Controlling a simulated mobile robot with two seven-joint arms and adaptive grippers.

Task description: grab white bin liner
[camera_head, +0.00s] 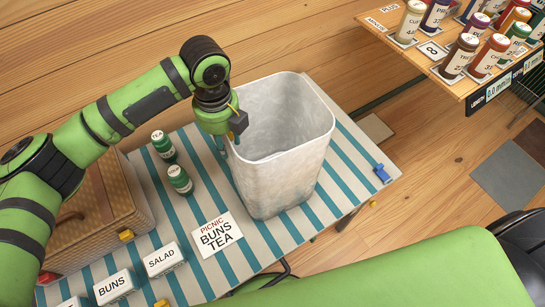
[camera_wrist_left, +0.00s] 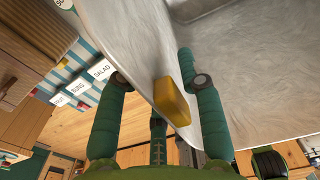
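The white bin liner (camera_head: 282,165) is a tall, pale, open-topped container standing upright on a striped table. Its mottled wall also fills much of the left wrist view (camera_wrist_left: 265,75). My left gripper (camera_head: 232,136) is at its near-left rim, pointing down. A yellow block (camera_wrist_left: 172,102) shows between the fingers by the wall. I cannot tell whether either finger touches the wall. My right gripper is not in view.
Tea (camera_head: 163,146) and another green jar (camera_head: 179,180) stand left of the liner. A picnic card (camera_head: 216,236), labelled white boxes (camera_head: 163,260) and a wicker basket (camera_head: 100,215) are nearby. A blue clip (camera_head: 382,174) sits at the table's right edge. A jar shelf (camera_head: 440,72) is at upper right.

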